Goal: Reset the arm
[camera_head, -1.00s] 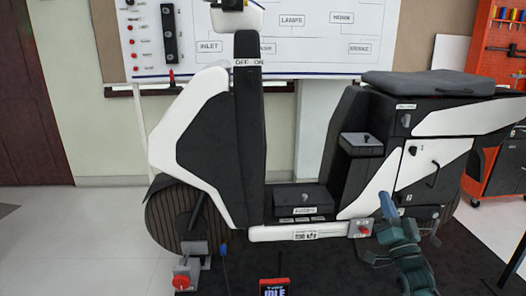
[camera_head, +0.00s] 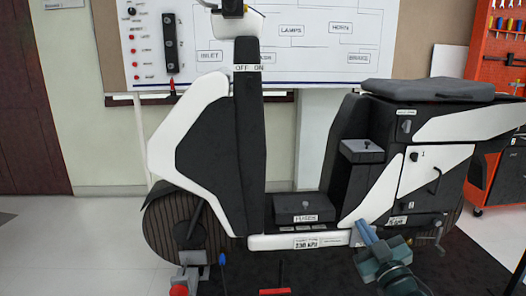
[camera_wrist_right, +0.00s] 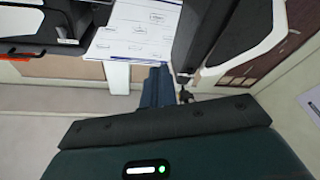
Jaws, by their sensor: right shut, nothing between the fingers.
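My right gripper (camera_head: 366,232) is in front of the lower right part of the scooter chassis rig (camera_head: 222,155), near its floorboard. Its blue fingers are together with nothing between them, and its green wrist (camera_head: 385,265) is below. In the right wrist view the shut blue fingers (camera_wrist_right: 157,88) point away past the dark edge of my gripper housing. I cannot tell whether the fingers touch the rig. My left gripper is in no view.
The rig has a fuse box (camera_head: 305,208) on its floorboard and a seat (camera_head: 428,89). A whiteboard (camera_head: 235,60) hangs behind. An orange tool cabinet (camera_head: 490,70) stands at right. A dark mat (camera_head: 320,272) lies under the rig. Pale floor (camera_head: 80,245) is clear at left.

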